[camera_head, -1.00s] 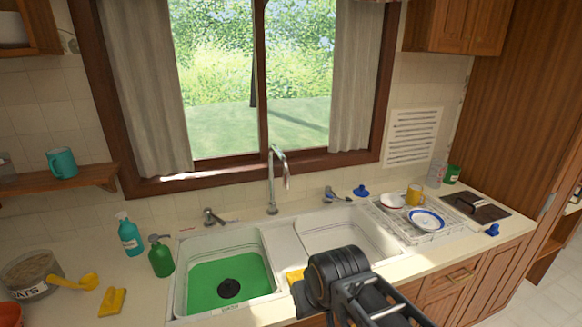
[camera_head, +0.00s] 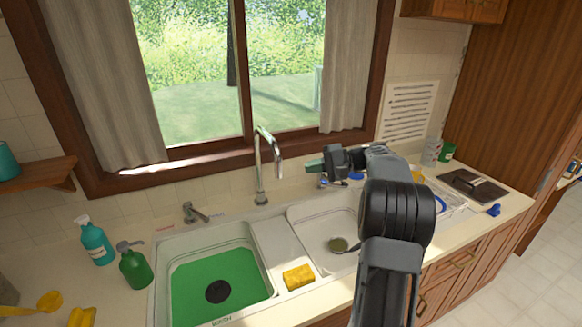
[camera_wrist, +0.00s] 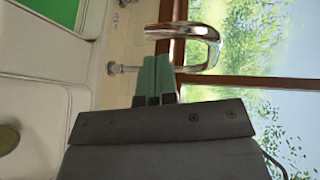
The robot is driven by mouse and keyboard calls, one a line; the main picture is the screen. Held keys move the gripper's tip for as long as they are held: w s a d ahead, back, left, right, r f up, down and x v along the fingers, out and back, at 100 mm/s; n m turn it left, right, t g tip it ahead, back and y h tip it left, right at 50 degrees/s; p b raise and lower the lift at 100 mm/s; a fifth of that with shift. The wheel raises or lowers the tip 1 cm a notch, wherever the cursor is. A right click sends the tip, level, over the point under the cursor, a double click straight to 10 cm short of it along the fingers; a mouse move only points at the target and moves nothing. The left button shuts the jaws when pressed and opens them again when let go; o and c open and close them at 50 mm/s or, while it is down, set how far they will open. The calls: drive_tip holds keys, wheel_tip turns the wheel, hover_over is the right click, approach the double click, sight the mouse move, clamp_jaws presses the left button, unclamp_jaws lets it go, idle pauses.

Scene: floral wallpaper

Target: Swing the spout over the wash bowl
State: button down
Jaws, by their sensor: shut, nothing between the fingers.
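The chrome spout (camera_head: 261,165) stands at the back between the two bowls, and its hooked outlet points towards the front right, not over the wash bowl. The wash bowl (camera_head: 243,236) is the left one, with a green bottom and a dark drain. My gripper (camera_head: 308,166) is shut and empty, to the right of the spout with a gap between them. In the wrist view its green fingertips (camera_wrist: 156,68) cover part of the upright of the spout (camera_wrist: 200,33); contact does not show there. Part of the wash bowl (camera_wrist: 50,15) shows at that view's upper left.
The right bowl (camera_head: 305,222) is white, with a round drain. A yellow sponge (camera_head: 298,277) lies on the divider. A left tap (camera_head: 194,213) stands behind the wash bowl. Teal (camera_head: 95,241) and green (camera_head: 134,265) bottles stand left. My arm hides part of the dish rack.

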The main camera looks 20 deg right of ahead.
drive_tip(key=w+d+t+y, duration=0.1)
drive_tip(key=d+t+y, duration=0.1)
drive_tip(key=d, duration=0.6)
drive_tip(key=s+a+p+x, duration=0.1)
drive_tip(key=p+x, duration=0.3)
drive_tip(key=x, duration=0.8)
drive_tip(key=shift+s+a+f+p, duration=0.25)
drive_tip(key=shift+s+a+p, duration=0.15)
drive_tip(key=shift+a, duration=0.2)
drive_tip(key=shift+f, duration=0.1)
